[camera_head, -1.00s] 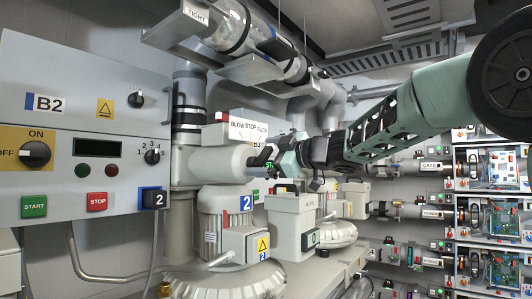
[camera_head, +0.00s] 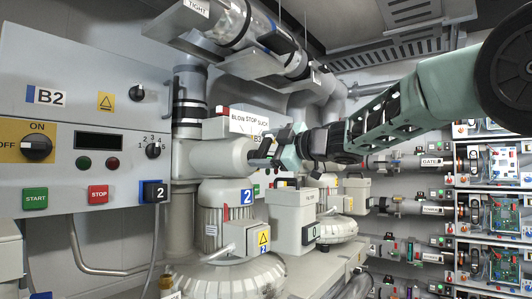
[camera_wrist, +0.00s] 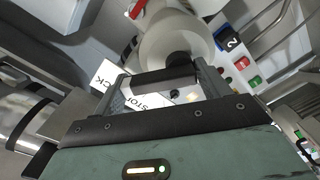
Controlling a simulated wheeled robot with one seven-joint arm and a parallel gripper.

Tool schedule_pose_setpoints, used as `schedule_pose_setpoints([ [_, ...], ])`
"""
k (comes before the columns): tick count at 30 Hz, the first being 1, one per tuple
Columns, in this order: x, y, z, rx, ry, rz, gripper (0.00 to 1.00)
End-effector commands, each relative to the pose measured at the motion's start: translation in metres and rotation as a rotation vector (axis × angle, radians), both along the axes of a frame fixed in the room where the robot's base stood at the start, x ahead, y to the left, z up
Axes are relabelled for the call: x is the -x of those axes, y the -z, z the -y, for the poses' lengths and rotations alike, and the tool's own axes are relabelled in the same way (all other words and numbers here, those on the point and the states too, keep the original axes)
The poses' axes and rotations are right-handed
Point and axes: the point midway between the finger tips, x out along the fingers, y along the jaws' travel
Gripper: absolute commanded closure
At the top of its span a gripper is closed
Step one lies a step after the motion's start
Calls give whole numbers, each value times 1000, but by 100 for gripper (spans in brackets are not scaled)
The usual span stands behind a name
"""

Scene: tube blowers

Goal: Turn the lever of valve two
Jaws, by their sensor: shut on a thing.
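My gripper (camera_head: 262,153) is at the front of a pale valve body (camera_head: 218,157) below a white plate (camera_head: 248,122) reading BLOW STOP SUCK. In the wrist view its fingers (camera_wrist: 163,84) are shut on a black lever (camera_wrist: 166,75), which runs across between them. A dark round hub (camera_wrist: 179,58) joins the lever to the pale body. The plate lies behind the fingers, and its lettering is partly covered. The lever's exact angle is hard to tell there.
A B2 control panel (camera_head: 70,165) with knobs and buttons stands at the left. A grey motor (camera_head: 222,205) labelled 2 sits below the valve. Pipes (camera_head: 255,40) run overhead. Racks with circuit boards (camera_head: 497,214) stand at the right.

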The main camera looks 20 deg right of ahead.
Motion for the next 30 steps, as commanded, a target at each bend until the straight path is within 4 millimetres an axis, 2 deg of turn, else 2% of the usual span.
schedule_pose_setpoints([
  [18, 8, -7, -7, 387, 6, 292, 47],
  [30, 10, -10, -10, 493, 7, 371, 47],
])
